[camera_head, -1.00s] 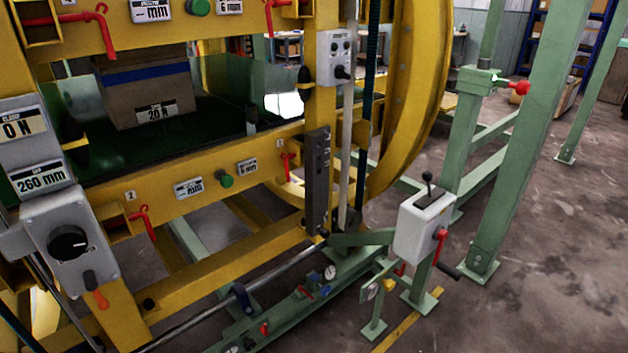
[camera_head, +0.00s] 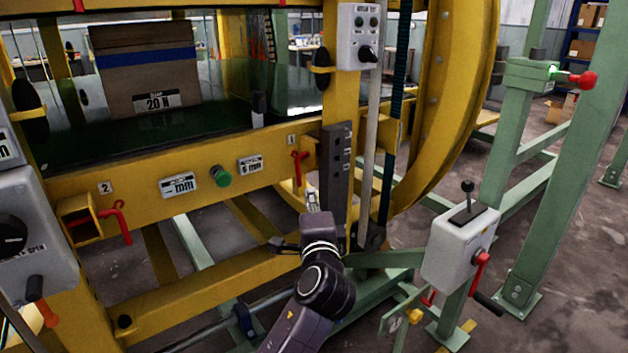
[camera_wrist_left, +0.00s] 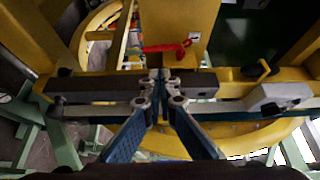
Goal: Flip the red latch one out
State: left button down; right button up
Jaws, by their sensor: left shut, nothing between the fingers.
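The red latch one (camera_head: 298,167) sits on the yellow lower beam, just below the plate marked 1. It also shows in the left wrist view as a red bar (camera_wrist_left: 163,48) with a bent end, just past the fingertips. My left gripper (camera_head: 312,198) is shut and empty, pointing up just below and slightly right of the latch. In the left wrist view its fingertips (camera_wrist_left: 165,76) are together, apart from the red bar in the picture. Whether they touch it in depth I cannot tell. My right gripper is out of view.
A second red latch (camera_head: 119,218) is at the plate marked 2. A dark upright bracket (camera_head: 335,180) stands right beside my gripper. A green knob (camera_head: 220,176) is on the same beam. A grey lever box (camera_head: 459,248) stands at right.

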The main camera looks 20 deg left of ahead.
pick_arm(q)
jog(key=b+x, duration=0.1)
jog(key=x, duration=0.9)
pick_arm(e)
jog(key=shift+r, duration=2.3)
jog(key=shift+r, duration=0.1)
pick_arm(q)
jog(key=s+a+p, duration=0.2)
jog(key=shift+s+a+f, duration=0.1)
jog(key=shift+s+f, duration=0.05)
jog(key=shift+s, duration=0.25)
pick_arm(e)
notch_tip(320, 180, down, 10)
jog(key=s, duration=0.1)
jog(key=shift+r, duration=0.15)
pick_arm(q)
jog(key=shift+p, duration=0.3)
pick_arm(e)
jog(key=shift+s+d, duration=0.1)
